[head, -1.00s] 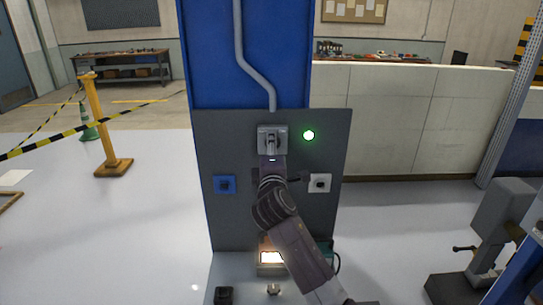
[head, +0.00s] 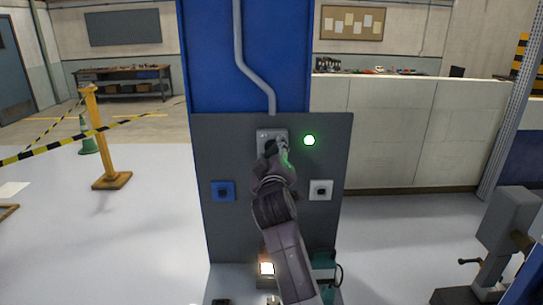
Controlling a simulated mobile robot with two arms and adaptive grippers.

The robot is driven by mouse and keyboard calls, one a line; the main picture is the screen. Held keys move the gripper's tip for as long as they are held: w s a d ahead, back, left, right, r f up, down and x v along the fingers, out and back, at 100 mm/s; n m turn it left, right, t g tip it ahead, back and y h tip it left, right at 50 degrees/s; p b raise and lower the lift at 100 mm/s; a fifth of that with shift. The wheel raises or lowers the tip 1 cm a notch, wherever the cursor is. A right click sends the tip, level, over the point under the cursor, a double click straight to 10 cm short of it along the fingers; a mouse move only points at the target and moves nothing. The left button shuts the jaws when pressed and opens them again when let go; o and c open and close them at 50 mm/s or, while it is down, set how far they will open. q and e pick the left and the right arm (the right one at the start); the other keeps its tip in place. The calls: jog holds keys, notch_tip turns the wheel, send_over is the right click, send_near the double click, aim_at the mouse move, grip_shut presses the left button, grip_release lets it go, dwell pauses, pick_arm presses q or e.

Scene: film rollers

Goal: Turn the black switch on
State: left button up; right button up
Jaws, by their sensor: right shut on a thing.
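On the dark grey panel (head: 228,232), a switch with a light grey plate (head: 264,134) sits at the top middle. My right gripper (head: 277,147) is on this switch, shut on its knob and tilted to the right; it hides most of the knob, so its colour and position are hard to tell. A green lamp (head: 309,140) to the right of it is lit. A blue switch (head: 223,190) is lower left and a white switch (head: 320,189) lower right, both with dark centres. My left gripper is not in view.
A blue column (head: 215,50) with a grey conduit (head: 239,45) stands behind the panel. Below the panel are a lit lamp box (head: 267,269) and a teal item (head: 324,261). A vise-like machine (head: 507,225) stands at right.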

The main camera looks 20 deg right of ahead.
jog(key=shift+f+m, duration=0.15)
jog(key=shift+m, duration=0.15)
jog(key=o, duration=1.2)
jog(key=shift+c, duration=0.2)
jog(key=shift+r, duration=0.2)
notch_tip(320, 180, up, 10)
jog(key=shift+f, duration=0.15)
